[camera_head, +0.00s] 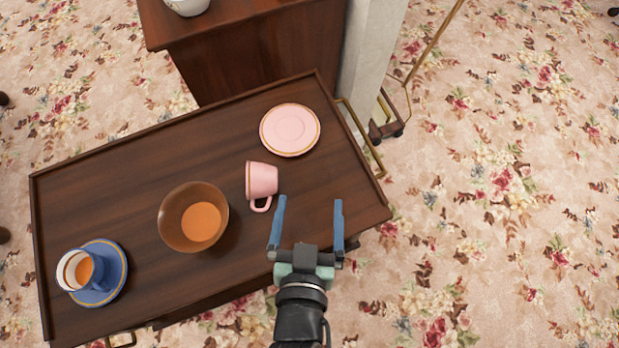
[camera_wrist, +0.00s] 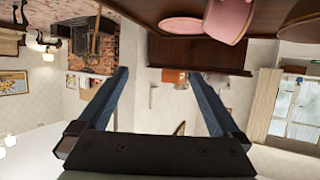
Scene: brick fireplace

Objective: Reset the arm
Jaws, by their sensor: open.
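My gripper (camera_head: 309,218) is open and empty, at the right front part of the dark wooden tray table (camera_head: 120,185).
The pink saucer (camera_head: 290,130) lies at the table's right back. A brown bowl (camera_head: 172,220) with orange contents stands left of the cup. A blue cup (camera_head: 78,269) sits on a blue saucer (camera_head: 116,284) at the left. A wooden cabinet (camera_head: 255,55) stands behind. Floral carpet (camera_head: 500,210) at right is open.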

